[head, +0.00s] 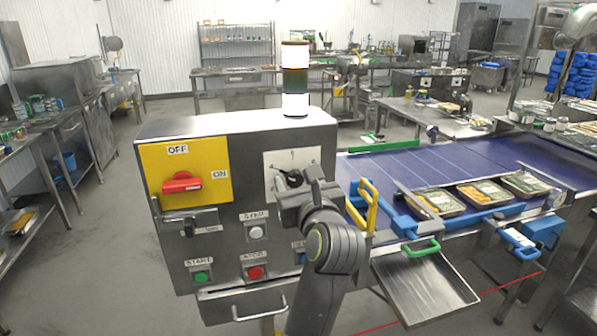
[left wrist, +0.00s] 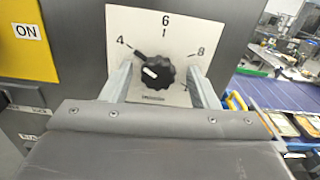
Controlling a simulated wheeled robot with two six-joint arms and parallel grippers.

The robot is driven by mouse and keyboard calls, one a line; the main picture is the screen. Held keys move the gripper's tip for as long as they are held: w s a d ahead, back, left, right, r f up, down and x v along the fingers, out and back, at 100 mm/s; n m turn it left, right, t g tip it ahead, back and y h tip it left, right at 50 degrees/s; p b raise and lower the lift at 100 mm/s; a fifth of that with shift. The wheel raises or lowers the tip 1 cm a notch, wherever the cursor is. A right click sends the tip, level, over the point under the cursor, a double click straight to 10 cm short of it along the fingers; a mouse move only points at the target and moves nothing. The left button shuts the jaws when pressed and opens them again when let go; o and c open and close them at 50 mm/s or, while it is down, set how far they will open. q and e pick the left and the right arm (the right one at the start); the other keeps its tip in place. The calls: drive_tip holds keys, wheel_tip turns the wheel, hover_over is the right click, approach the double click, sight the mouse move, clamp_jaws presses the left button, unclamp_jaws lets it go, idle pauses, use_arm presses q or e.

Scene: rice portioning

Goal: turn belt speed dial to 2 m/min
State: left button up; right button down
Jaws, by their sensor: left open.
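The belt speed dial (head: 294,178) is a black knob on a white plate (head: 310,160) on the grey control box. In the left wrist view the dial (left wrist: 154,72) has 4, 6 and 8 readable around it; no 2 shows. A narrow black tip on the knob points up and left, close to the tick by the 4. My left gripper (head: 284,192) is open in front of the plate. In the left wrist view its fingers stand on either side of the knob, with gaps visible. The gripper hides the plate's lower part in the head view. My right gripper is not in view.
The box (head: 240,235) also carries a yellow OFF/ON panel (head: 210,158) with a red switch (head: 181,182), a green START button (head: 202,277) and a red button (head: 255,272). A signal tower (head: 295,80) stands on top. The blue belt (head: 400,170) with filled trays is at right.

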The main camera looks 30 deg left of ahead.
use_arm(q)
drive_tip(key=shift+w+a, duration=0.1)
drive_tip(key=shift+a, duration=0.05)
drive_tip(key=shift+s+r, duration=0.1)
drive_tip(key=shift+s, duration=0.15)
drive_tip(key=shift+c, duration=0.9)
drive_tip(key=c, duration=0.5)
drive_tip(key=shift+c, duration=1.4)
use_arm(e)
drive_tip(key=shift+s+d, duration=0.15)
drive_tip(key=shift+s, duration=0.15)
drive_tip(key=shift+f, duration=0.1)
